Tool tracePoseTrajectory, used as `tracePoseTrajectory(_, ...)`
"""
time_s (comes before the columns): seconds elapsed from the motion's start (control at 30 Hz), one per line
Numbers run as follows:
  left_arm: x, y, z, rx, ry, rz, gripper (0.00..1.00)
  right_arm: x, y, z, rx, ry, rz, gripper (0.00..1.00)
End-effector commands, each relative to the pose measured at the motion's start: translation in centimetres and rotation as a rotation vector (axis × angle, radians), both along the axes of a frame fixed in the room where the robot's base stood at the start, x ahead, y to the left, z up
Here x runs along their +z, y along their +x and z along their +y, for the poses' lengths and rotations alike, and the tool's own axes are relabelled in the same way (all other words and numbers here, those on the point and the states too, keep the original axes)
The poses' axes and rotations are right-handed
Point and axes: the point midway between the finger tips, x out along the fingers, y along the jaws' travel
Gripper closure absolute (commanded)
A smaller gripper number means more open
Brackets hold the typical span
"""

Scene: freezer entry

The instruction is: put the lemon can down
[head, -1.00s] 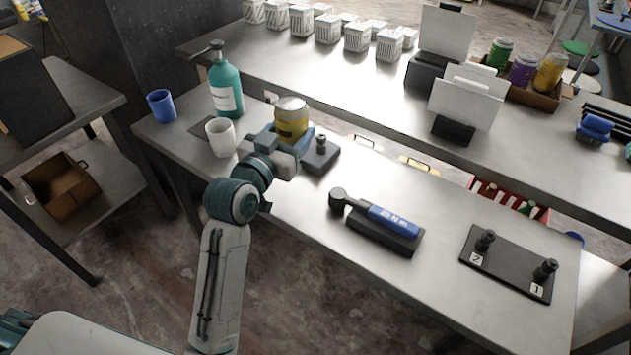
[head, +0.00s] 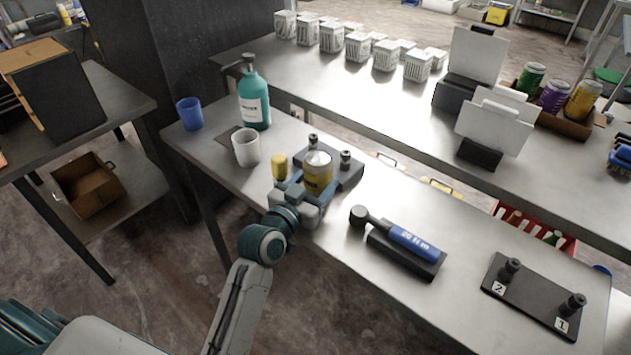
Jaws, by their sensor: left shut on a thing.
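My left gripper (head: 308,202) is shut on the lemon can (head: 318,170), a yellow can with a silver top. It holds the can upright, in front of a dark block with black knobs (head: 345,172) on the near steel table (head: 225,170). The gripper hides the can's lower part, so I cannot tell whether the can touches anything below. A small yellow cylinder (head: 280,166) stands just left of the can. My right gripper is not in view.
A white cup (head: 246,148), teal pump bottle (head: 254,102) and blue cup (head: 189,114) stand at the left. A blue-handled torque wrench (head: 412,243) lies on its stand to the right. A box (head: 568,124) of cans is on the far table.

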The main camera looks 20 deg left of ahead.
Motion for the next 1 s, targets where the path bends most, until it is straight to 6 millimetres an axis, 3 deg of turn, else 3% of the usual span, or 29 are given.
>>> tracePoseTrajectory(0.13,-0.1,0.0,0.0,0.0,0.0,-0.002,0.75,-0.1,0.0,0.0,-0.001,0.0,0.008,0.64)
tracePoseTrajectory(0.17,-0.2,0.0,0.0,0.0,0.0,0.0,0.39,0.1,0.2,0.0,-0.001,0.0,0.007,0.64)
tracePoseTrajectory(0.27,-0.2,0.0,0.0,0.0,0.0,0.0,0.19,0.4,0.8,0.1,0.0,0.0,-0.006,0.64)
tracePoseTrajectory(0.67,0.2,0.0,0.0,0.0,0.0,0.0,0.19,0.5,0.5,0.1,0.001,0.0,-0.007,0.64)
tracePoseTrajectory(0.77,-0.2,-1.5,0.3,0.0,0.002,0.002,0.19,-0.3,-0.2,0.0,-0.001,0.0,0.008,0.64)
tracePoseTrajectory(1.0,-0.3,-6.8,1.4,-0.001,0.003,0.001,0.19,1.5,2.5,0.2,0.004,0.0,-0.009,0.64)
